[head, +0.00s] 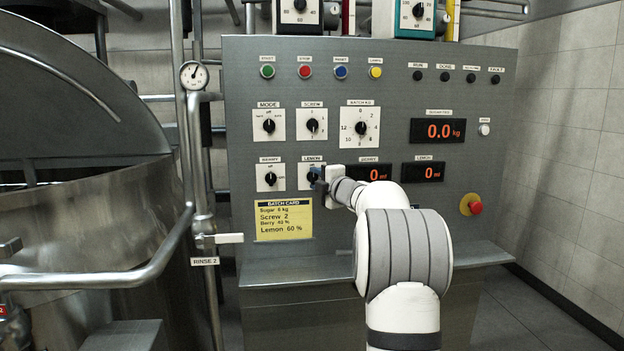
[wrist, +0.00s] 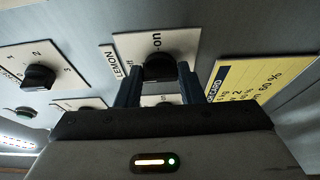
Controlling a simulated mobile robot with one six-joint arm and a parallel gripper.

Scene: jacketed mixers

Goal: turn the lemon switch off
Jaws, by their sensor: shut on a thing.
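The lemon switch is a black knob on a white plate (head: 305,170) under a LEMON label, in the lower row of the grey panel. In the wrist view its knob (wrist: 160,65) sits between my two dark fingers, below the word "on" on its plate. My gripper (head: 315,178), also in the wrist view (wrist: 160,78), is shut on this knob. The fingers and wrist hide much of the knob in the head view. I cannot tell which mark the pointer faces.
The berry switch (head: 270,178) is just left, the screw dial (head: 312,125) above. A yellow batch card (head: 284,219) hangs below. Berry and lemon displays (head: 430,172) lie right, both with red digits. A red emergency button (head: 475,207) is at lower right. Pipes and a tank (head: 90,240) stand left.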

